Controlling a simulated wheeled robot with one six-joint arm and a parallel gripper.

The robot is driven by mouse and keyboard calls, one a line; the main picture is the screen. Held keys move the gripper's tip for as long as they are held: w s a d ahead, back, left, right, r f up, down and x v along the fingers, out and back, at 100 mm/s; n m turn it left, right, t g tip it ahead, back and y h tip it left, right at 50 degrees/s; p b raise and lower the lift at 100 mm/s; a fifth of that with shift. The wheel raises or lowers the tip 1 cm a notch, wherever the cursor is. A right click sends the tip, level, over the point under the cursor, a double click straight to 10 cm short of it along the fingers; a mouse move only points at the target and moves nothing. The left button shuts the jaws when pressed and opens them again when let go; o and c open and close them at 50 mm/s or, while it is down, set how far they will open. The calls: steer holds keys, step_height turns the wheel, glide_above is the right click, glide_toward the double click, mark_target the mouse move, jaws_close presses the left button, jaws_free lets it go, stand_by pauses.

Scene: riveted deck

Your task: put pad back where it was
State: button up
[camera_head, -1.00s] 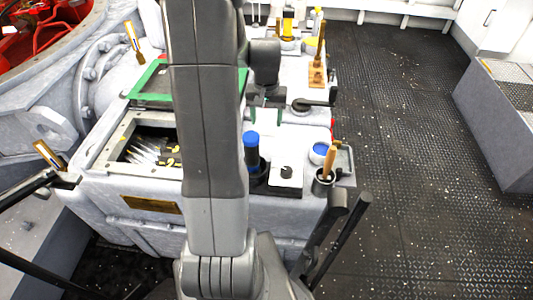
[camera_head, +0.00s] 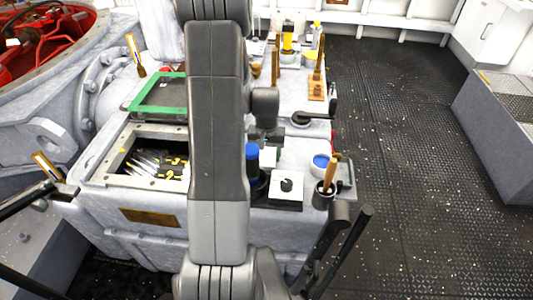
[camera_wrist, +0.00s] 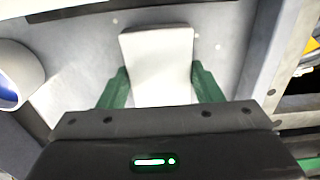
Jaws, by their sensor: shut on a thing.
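The pad (camera_wrist: 157,48) is a pale white, flat-faced block in the wrist view. My gripper (camera_wrist: 159,72) is shut on it, with a green finger on each side. The pad cannot be made out there. In the wrist view a pale grey surface lies beyond the pad. I cannot tell whether the pad touches it.
An open compartment (camera_head: 117,150) lies left. A green-edged panel (camera_head: 160,95) is behind it.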

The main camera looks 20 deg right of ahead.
mark_target(266, 155)
steer(key=shift+f, duration=0.2)
steer(key=o, duration=1.1)
step_height(266, 155, up, 12)
steer(key=shift+r+p, duration=0.25)
steer(key=shift+p, duration=0.1)
